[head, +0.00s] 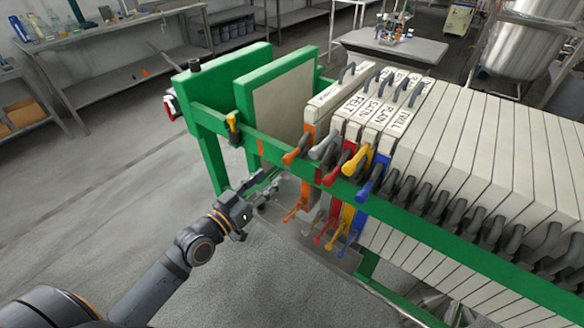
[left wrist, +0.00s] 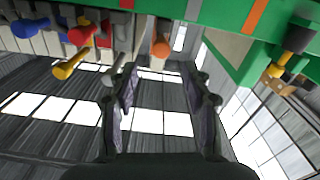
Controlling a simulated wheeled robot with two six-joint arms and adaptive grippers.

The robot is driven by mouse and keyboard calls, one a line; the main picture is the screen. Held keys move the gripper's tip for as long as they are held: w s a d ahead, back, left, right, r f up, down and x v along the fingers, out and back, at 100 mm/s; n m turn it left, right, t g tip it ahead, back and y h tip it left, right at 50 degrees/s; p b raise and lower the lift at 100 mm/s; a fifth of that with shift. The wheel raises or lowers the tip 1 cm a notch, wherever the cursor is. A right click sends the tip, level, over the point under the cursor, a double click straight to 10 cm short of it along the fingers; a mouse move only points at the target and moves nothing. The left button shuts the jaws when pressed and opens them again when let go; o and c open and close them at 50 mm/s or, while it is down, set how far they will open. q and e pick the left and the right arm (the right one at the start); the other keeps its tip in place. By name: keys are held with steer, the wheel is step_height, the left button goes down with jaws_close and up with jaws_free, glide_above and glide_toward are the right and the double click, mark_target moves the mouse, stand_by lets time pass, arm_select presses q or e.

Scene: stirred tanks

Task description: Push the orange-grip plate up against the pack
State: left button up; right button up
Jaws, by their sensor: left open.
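The orange-grip plate (head: 324,97) is a pale upright plate with an orange edge, hanging in the green frame in the head view. Its orange lower grip (head: 294,214) hangs below the rail and shows in the left wrist view (left wrist: 161,46). The pack (head: 480,135) of pale plates stands to its right, starting with labelled plates with grey, red, yellow and blue grips. A narrow gap seems to separate the plate from the nearest labelled one. My left gripper (head: 268,188) is open and empty, left of the orange lower grip and apart from it. My right gripper is out of view.
The green rail (head: 270,150) runs above my left gripper, with a yellow-and-black fitting (head: 233,127) on its left part. A thick green-edged end plate (head: 280,95) stands left of the orange-grip plate, with open space between. Open floor (head: 110,200) lies to the left.

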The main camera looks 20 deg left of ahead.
mark_target(285, 163)
arm_select(q)
steer(key=b+x, duration=0.2)
steer(key=x, duration=0.7)
steer(key=shift+w+d+f, duration=0.1)
steer(key=shift+w+d, duration=0.05)
steer(key=shift+w, duration=0.55)
jaws_close()
